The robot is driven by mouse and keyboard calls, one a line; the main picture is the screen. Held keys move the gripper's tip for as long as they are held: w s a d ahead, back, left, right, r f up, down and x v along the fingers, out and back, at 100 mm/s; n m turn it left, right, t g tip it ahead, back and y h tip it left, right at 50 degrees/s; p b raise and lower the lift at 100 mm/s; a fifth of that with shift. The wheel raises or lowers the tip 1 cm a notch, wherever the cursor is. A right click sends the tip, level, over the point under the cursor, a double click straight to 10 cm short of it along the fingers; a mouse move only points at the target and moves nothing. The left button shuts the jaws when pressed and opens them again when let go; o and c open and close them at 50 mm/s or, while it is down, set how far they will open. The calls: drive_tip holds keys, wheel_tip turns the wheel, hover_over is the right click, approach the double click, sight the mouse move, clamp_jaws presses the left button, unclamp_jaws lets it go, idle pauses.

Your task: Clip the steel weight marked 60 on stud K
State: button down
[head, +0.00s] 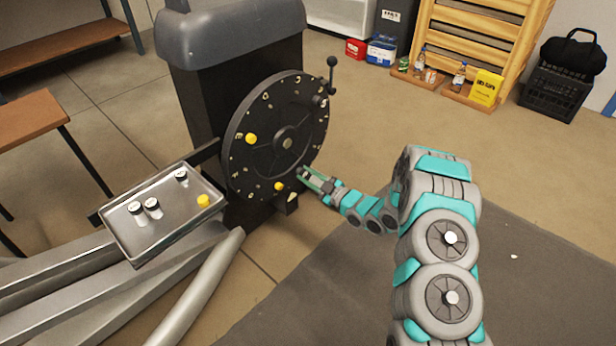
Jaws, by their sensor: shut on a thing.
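A black upright disc (262,150) with pale letters around its rim stands on the front of a dark machine. The letters are too small to tell which stud is K. Yellow pieces sit on the disc at the upper left (251,139) and at the bottom (279,186). My gripper (306,177) is at the disc's lower right edge, shut on a small steel weight mostly hidden between its fingers. Its marking cannot be read. A metal tray (160,230) at left holds several white-topped weights (152,205) and a yellow piece (203,201).
A lever with a ball knob (332,75) rises at the disc's upper right. Grey rails (90,290) run below the tray. A wooden bench (28,118) stands at left. A wooden rack, bottles and boxes stand at the back right.

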drive_tip(key=c, duration=0.5)
unclamp_jaws()
drive_tip(key=shift+c, duration=0.2)
drive_tip(key=v, duration=0.7)
drive_tip(key=shift+s+d, duration=0.25)
drive_tip(key=shift+w, duration=0.1)
